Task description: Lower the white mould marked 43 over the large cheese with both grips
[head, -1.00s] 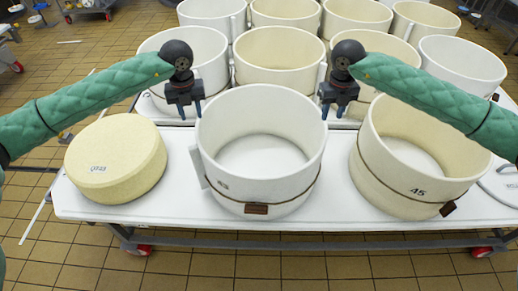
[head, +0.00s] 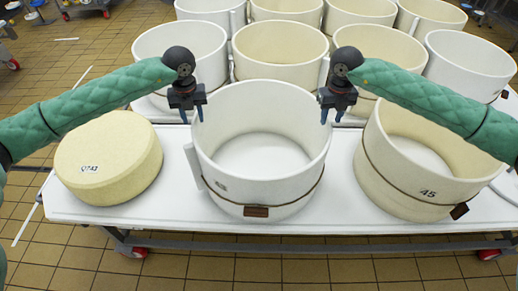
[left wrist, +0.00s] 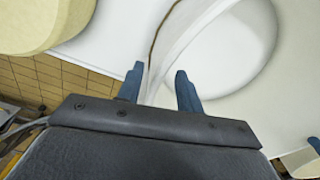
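The white mould marked 43 (head: 258,180) stands upright on the white table, its number small and hard to read. It is open at the top and looks empty. The large cheese (head: 108,160), a pale yellow wheel with a dark stamp, lies on the table left of the mould. My left gripper (head: 192,115) is open at the mould's left rim. In the left wrist view its two blue fingers (left wrist: 160,82) are apart, with the mould wall (left wrist: 172,48) appearing between them. My right gripper (head: 336,113) is open at the right rim. Contact with the rim cannot be told.
A cream mould marked 45 (head: 400,190) stands close on the right. Several more moulds (head: 280,50) stand in rows behind the grippers. The white tabletop (head: 120,213) is clear along its front edge, with tiled floor (head: 200,265) below.

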